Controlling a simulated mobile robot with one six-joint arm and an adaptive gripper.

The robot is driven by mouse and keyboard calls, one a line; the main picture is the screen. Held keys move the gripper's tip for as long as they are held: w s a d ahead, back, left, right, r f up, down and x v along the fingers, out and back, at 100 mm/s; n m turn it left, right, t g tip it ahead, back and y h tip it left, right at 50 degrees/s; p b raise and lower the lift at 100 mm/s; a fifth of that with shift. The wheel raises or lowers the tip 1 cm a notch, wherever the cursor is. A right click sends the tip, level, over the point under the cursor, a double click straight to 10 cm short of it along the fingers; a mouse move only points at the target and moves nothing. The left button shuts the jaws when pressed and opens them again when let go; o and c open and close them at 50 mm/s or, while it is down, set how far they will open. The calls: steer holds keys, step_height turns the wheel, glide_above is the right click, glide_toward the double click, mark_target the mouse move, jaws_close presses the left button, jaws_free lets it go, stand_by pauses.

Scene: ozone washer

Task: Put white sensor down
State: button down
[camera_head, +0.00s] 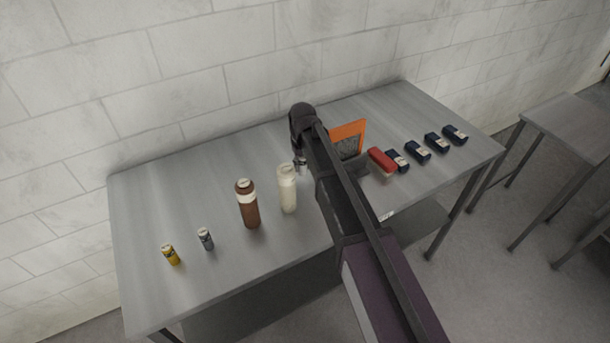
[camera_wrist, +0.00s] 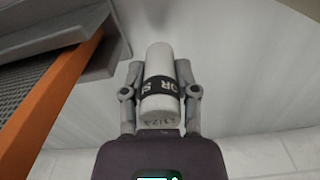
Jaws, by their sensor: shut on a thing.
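The white sensor (camera_wrist: 159,64) is a white cylinder with a black lettered band. In the wrist view it sits between the two fingers of my gripper (camera_wrist: 160,92), which is shut on it. In the head view my gripper (camera_head: 300,163) is over the middle of the grey table (camera_head: 185,178), left of the orange-framed holder (camera_head: 349,128). My arm hides part of the table there, and the sensor is hard to make out. I cannot tell whether the sensor touches the table.
A cream bottle (camera_head: 288,196) and a brown bottle (camera_head: 249,210) stand close in front and left. A grey can (camera_head: 206,239) and yellow can (camera_head: 171,254) are farther left. A red item (camera_head: 381,161) and several dark blue boxes (camera_head: 418,151) line the right. The back left is clear.

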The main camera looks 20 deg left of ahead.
mark_target(303, 172)
steer(key=shift+f+b, duration=1.9)
steer(key=shift+f, duration=0.15)
steer(key=c, duration=0.6)
jaws_free()
steer(key=shift+c, duration=0.2)
steer(key=shift+r, duration=0.2)
step_height(303, 172, up, 12)
steer(key=p, duration=1.2)
